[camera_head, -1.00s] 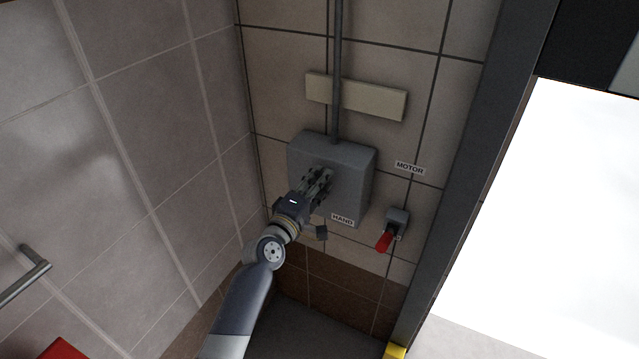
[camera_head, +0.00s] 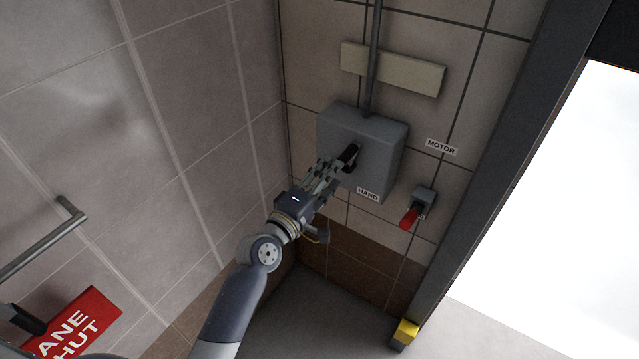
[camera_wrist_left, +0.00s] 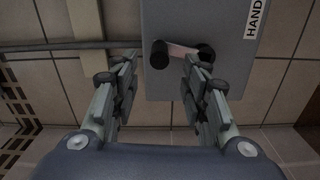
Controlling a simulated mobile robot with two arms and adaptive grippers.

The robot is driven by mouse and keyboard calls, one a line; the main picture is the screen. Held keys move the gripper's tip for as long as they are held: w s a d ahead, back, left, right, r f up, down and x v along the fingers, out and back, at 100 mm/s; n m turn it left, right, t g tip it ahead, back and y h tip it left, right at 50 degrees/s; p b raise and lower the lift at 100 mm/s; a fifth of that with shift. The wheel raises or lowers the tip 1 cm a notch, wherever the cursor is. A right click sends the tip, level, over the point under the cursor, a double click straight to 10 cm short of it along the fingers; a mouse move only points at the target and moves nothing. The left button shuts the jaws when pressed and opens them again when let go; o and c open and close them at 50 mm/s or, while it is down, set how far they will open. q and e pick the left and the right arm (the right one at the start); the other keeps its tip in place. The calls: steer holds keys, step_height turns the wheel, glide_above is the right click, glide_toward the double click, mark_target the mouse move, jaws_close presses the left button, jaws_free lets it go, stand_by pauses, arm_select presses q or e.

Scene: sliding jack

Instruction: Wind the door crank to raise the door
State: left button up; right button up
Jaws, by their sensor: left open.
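The door crank's black handle (camera_head: 350,156) sticks out from the grey box (camera_head: 382,140) marked HAND on the tiled wall. My left gripper (camera_head: 338,172) is open at the box, its fingertips close to the handle. In the left wrist view, the crank shows as a pale arm (camera_wrist_left: 184,50) with a black knob (camera_wrist_left: 159,55) at its left end and a dark end beside the right finger. The left knob lies in the gap between the open fingers (camera_wrist_left: 160,72); I cannot tell whether they touch it. My right gripper is not in view. The door itself cannot be made out.
A red lever (camera_head: 409,218) hangs from a small switch below the MOTOR label (camera_head: 441,147). A grey pipe (camera_head: 374,60) rises from the box past a beige plate (camera_head: 415,75). A dark door post (camera_head: 480,150) stands right, a wall rail (camera_head: 45,240) and red sign (camera_head: 78,324) left.

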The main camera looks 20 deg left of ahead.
arm_select(q)
steer(key=shift+v, duration=1.65)
